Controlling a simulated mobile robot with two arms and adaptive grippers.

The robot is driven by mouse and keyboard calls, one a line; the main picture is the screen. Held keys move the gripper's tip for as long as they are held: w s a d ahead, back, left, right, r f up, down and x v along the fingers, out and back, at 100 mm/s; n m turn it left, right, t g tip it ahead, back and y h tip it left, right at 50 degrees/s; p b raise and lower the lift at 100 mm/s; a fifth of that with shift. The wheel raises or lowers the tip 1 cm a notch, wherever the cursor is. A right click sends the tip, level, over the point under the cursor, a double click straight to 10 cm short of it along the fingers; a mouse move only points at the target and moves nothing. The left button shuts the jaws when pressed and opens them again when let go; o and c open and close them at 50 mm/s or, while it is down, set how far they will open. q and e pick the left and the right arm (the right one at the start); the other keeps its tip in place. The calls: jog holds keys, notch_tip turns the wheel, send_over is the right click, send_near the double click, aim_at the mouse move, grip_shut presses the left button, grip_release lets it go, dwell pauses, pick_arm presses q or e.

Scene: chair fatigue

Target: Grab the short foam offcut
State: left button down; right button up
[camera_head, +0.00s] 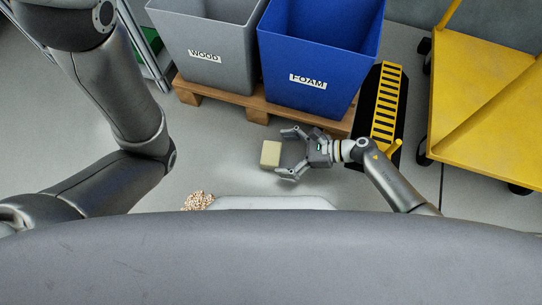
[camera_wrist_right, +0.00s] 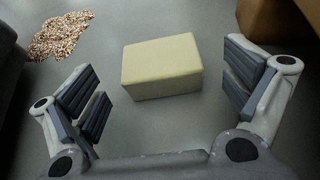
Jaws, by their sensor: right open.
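The short foam offcut (camera_head: 270,154) is a pale yellow block lying on the grey floor in front of the bins. My right gripper (camera_head: 286,153) is open, with its fingers pointing left towards the offcut. In the right wrist view the offcut (camera_wrist_right: 162,66) lies ahead of the open fingers (camera_wrist_right: 165,100), roughly centred between them, with bare floor showing on both sides. The fingers do not appear to touch it. My left arm comes in from the left in the head view, but its gripper is out of sight.
A grey WOOD bin (camera_head: 206,70) and a blue FOAM bin (camera_head: 318,45) stand on a wooden pallet (camera_head: 257,108). A pile of wood chips (camera_head: 198,201) lies on the floor. A yellow-black step (camera_head: 386,105) and a yellow cart (camera_head: 485,90) stand at right.

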jog(key=shift+x, duration=0.8)
jog(key=shift+c, duration=0.3)
jog(key=c, duration=0.7)
jog(key=shift+r, duration=0.1)
